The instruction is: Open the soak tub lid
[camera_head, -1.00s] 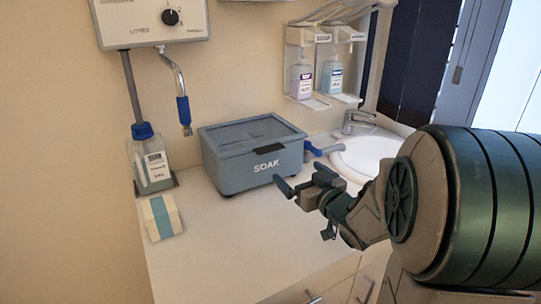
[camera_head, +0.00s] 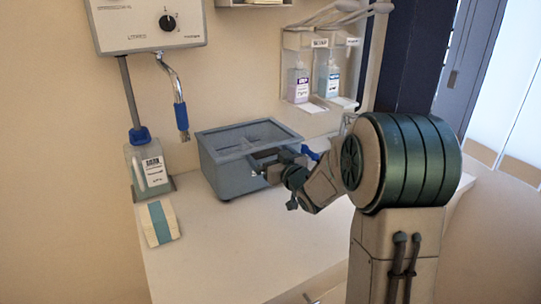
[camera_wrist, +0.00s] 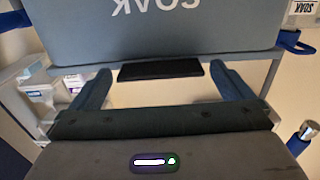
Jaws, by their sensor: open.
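The soak tub (camera_head: 226,178) is a grey-blue box on the counter at the back wall, with a framed, see-through-looking lid (camera_head: 240,137). The lid looks down on the tub. My gripper (camera_head: 268,164) is at the tub's front right, covering its label and black handle in the head view. In the wrist view the tub's front (camera_wrist: 165,30) shows with its SOAK lettering upside down. The black handle (camera_wrist: 160,70) at the lid's edge lies between the spread fingers of my gripper (camera_wrist: 165,84). Gaps show on both sides, so it is not clamped.
A hose with a blue end (camera_head: 181,115) hangs above. Pump dispensers (camera_head: 299,82) are on the wall behind. My arm hides the sink. The front counter (camera_head: 235,250) is clear.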

